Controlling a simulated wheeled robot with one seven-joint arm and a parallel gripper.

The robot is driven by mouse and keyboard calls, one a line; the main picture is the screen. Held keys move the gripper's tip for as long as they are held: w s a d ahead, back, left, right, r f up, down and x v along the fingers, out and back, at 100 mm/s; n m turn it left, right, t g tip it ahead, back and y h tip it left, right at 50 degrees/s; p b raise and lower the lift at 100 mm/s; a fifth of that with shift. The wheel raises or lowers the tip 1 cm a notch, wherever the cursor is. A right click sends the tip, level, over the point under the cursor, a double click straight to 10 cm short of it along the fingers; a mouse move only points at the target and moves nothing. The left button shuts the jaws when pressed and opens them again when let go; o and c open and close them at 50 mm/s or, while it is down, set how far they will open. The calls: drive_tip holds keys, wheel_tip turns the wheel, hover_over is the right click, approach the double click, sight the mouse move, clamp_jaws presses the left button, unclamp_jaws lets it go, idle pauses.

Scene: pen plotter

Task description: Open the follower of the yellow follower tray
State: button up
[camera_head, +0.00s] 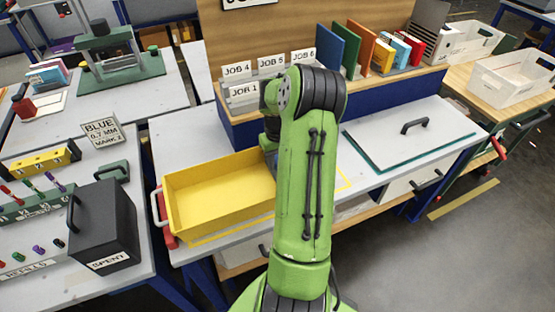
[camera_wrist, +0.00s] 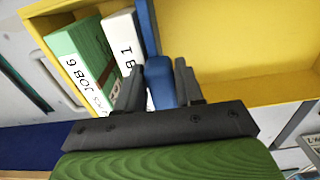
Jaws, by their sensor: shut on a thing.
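The yellow follower tray (camera_head: 215,216) sits on the grey bench left of my arm, and its right part is hidden behind the arm. In the wrist view, the tray (camera_wrist: 240,35) has a green folder marked JOB 6 (camera_wrist: 75,55) and a white folder (camera_wrist: 122,40) standing at its left end. The blue follower (camera_wrist: 147,22) stands upright right beside the white folder. My gripper (camera_wrist: 160,82) is shut on the blue grip of the follower, one finger on each side. The head view hides my gripper behind the arm.
The tray floor right of the follower in the wrist view is bare. A rack of job cards (camera_head: 243,92) and upright coloured folders (camera_head: 352,50) stands behind the tray. A white lidded panel with a black handle (camera_head: 415,126) lies to the right. A black SPENT box (camera_head: 104,225) stands left.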

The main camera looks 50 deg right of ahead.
clamp_jaws()
drive_tip(key=w+a, duration=0.6)
drive_tip(key=a, duration=0.5)
drive_tip(key=w+a, duration=0.7)
drive_tip(key=a, duration=0.4)
drive_tip(key=shift+w+a+b, duration=0.25)
drive_tip(key=shift+a+b, duration=0.15)
drive_tip(key=o, duration=1.1)
unclamp_jaws()
drive_tip(key=shift+c, duration=0.2)
wheel_tip(320, 180, up, 16)
drive_tip(key=p, duration=0.3)
drive_tip(key=shift+f, duration=0.1)
